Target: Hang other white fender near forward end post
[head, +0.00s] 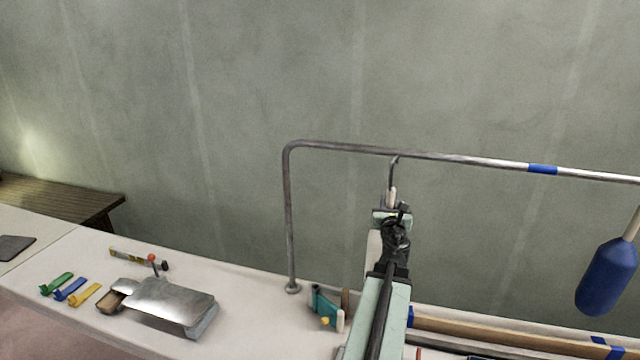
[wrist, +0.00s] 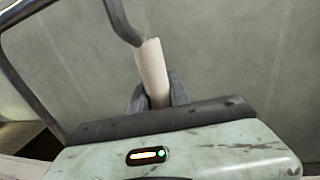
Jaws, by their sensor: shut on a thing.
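My gripper (head: 391,206) is raised below the top rail (head: 450,159), to the right of the bare metal end post (head: 290,225). It is shut on the pale handle of the white fender; in the wrist view the handle (wrist: 152,70) stands between the two dark fingers (wrist: 158,98). A grey hook (head: 392,172) rises from the handle, and its top meets the rail in the head view; whether it bears on the rail I cannot tell. A strip of the white fender body (head: 373,248) shows beside my arm, which hides the rest.
A blue fender (head: 608,276) hangs at the far right. Blue tape (head: 542,169) marks the rail. On the bench (head: 240,300) lie a metal-topped box (head: 165,303), a level (head: 138,259), coloured clips (head: 70,289) and a teal tool (head: 325,309). The rail between post and hook is clear.

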